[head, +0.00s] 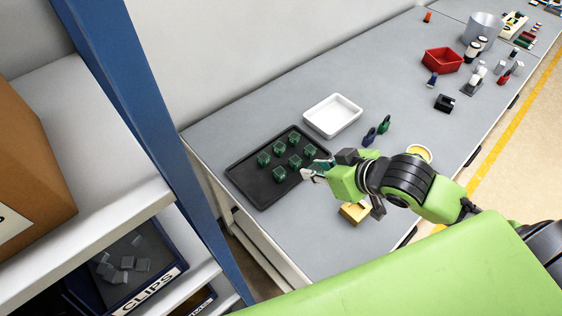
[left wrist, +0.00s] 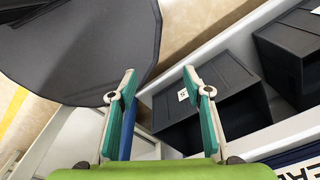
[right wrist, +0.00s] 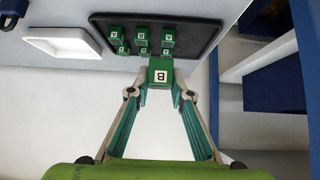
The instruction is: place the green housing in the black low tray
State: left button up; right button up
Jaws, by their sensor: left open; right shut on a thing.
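The black low tray (head: 262,191) lies on the grey bench and holds several green housings (head: 295,161) in rows. It also shows in the right wrist view (right wrist: 205,48). My right gripper (head: 308,174) is at the tray's near right edge in the head view. In the right wrist view it is shut on a green housing (right wrist: 160,73) with a white "B" label. That housing is in front of the tray's near edge in this view; its height above the tray is unclear. My left gripper (left wrist: 161,84) is open and empty, away from the tray.
A white tray (head: 333,116) stands beside the black tray. Dark green and blue clips (head: 377,131), a yellow block (head: 354,212) and a red bin (head: 442,60) are on the bench. A blue shelf post (head: 150,130) stands left. Dark bins (left wrist: 205,95) are near my left gripper.

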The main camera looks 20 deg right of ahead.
jog(key=shift+d+r, duration=0.2)
jog(key=shift+r, duration=0.1)
jog(key=shift+w+a, duration=0.15)
jog(key=w+a+f+p, duration=0.2)
jog(key=w+a, duration=0.2)
jog(key=a, duration=0.1)
jog(key=p, duration=0.1)
send_near(256, 182)
jog(key=w, duration=0.3)
jog(key=shift+a+r, duration=0.25)
jog(key=shift+r, duration=0.15)
jog(key=shift+w+a+f, duration=0.2)
jog(key=shift+a+f, duration=0.05)
jog(key=shift+f, duration=0.2)
notch_tip(256, 182, down, 3)
jog(key=shift+a+r+p, duration=0.1)
jog(key=shift+a+p, duration=0.05)
jog(key=shift+p, duration=0.7)
pick_arm(q)
notch_tip(256, 182, up, 5)
jog(key=shift+w+f, duration=0.1)
pick_arm(e)
jog(key=shift+f, duration=0.3)
